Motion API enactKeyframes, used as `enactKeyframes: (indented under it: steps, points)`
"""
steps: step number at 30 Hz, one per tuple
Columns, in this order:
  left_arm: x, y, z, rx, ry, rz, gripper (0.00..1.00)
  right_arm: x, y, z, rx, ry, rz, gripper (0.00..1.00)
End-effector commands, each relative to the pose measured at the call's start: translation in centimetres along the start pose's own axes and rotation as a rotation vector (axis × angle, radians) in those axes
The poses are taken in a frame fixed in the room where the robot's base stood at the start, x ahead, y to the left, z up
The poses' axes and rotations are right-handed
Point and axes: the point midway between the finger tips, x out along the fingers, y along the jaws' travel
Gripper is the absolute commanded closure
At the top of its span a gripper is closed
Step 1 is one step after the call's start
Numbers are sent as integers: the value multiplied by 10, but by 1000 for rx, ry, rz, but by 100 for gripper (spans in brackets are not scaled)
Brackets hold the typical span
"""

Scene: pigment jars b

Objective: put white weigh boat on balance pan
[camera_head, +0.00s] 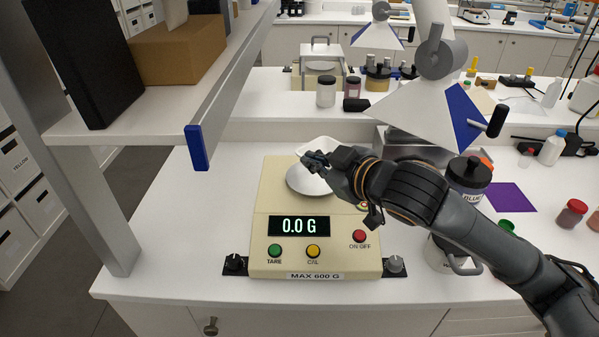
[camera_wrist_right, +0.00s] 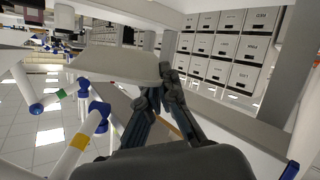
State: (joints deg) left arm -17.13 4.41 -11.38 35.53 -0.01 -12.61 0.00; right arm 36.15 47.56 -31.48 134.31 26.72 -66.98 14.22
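The cream balance (camera_head: 263,205) stands on the bench, its display reading 0.0 G. Its round, pale pan (camera_head: 298,181) is partly hidden by my right gripper. My right gripper (camera_head: 316,162) is over the far right part of the pan and appears shut on the rim of the white weigh boat (camera_head: 318,144). In the right wrist view the boat (camera_wrist_right: 115,65) extends left from the closed fingertips (camera_wrist_right: 164,82). In the head view the boat is above or behind the pan's far edge; contact with the pan cannot be told. My left gripper is not in view.
A shelf (camera_head: 235,75) with a blue end cap overhangs the left side. A blue-labelled jar (camera_head: 468,176) and a mug (camera_head: 440,258) stand right of the balance, close to my arm. A purple sheet (camera_head: 510,197) and red jars lie farther right. The bench left of the balance is clear.

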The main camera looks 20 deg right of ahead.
Motion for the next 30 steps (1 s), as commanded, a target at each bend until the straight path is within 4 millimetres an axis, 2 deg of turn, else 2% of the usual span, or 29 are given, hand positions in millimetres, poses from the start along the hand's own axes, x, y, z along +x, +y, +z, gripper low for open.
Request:
enactKeyframes:
  steps: [6, 12, 21, 27, 30]
  points:
    - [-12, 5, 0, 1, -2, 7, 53, 55, 20, 15, 2, -5, 1, 100]
    - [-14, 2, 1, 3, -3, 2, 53, 93, 19, 45, 1, -4, -1, 100]
    - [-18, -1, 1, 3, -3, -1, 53, 118, 18, 64, 1, -3, -1, 100]
    - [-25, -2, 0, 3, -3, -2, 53, 125, 7, 86, 0, -3, -1, 100]
    - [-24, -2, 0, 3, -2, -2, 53, 126, 6, 87, 0, 0, 0, 100]
